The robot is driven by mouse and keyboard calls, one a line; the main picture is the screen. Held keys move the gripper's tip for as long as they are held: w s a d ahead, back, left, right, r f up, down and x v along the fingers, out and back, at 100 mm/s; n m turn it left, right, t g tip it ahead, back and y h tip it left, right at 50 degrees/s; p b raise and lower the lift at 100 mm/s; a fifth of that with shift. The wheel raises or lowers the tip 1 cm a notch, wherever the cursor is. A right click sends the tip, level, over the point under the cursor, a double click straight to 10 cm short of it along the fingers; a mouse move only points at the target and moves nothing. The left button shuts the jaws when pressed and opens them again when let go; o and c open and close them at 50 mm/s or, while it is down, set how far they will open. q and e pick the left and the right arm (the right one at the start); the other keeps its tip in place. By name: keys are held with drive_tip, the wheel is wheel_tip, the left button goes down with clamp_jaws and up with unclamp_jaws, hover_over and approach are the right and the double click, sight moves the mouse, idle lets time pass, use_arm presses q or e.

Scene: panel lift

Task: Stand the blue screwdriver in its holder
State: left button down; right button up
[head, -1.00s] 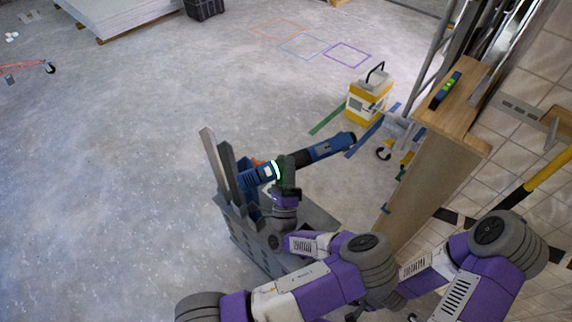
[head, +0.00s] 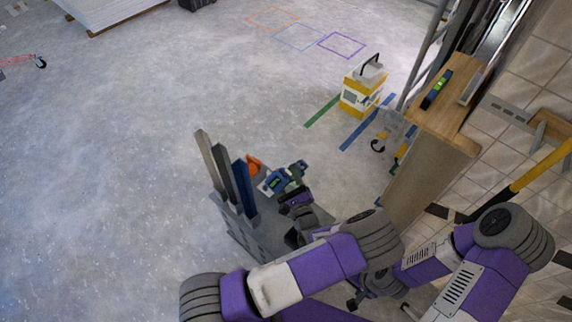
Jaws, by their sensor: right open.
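A dark blue upright piece (head: 244,187) stands at the stand's left side, next to grey uprights (head: 211,160). I cannot tell whether this blue piece is the screwdriver or part of the holder. An orange item (head: 254,165) is partly hidden just left of the gripper.
A yellow and white box (head: 360,97) with a black handle stands on the floor beyond, near green tape (head: 322,111) and blue tape (head: 366,124). A wooden cabinet (head: 430,165) with a level (head: 437,90) on top stands at the right.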

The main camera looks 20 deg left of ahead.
use_arm(q)
drive_tip(key=s+d+f+m+g+h, duration=0.1)
drive_tip(key=d+f+g, duration=0.2)
drive_tip(key=f, duration=0.4)
drive_tip(key=s+d+f+m+g+h+b, duration=0.1)
drive_tip(key=s+d+f+m+g, duration=0.1)
drive_tip(key=f, duration=0.5)
drive_tip(key=shift+s+d+f+g, duration=0.2)
drive_tip(key=shift+d+g, duration=0.4)
drive_tip(key=shift+d, duration=0.4)
drive_tip(key=shift+f+b, duration=0.5)
drive_tip(key=shift+b, duration=0.35)
idle(1.0)
drive_tip(key=shift+f+b, duration=2.25)
drive_tip(key=shift+f, duration=0.15)
idle(1.1)
drive_tip(key=shift+c, duration=1.5)
unclamp_jaws()
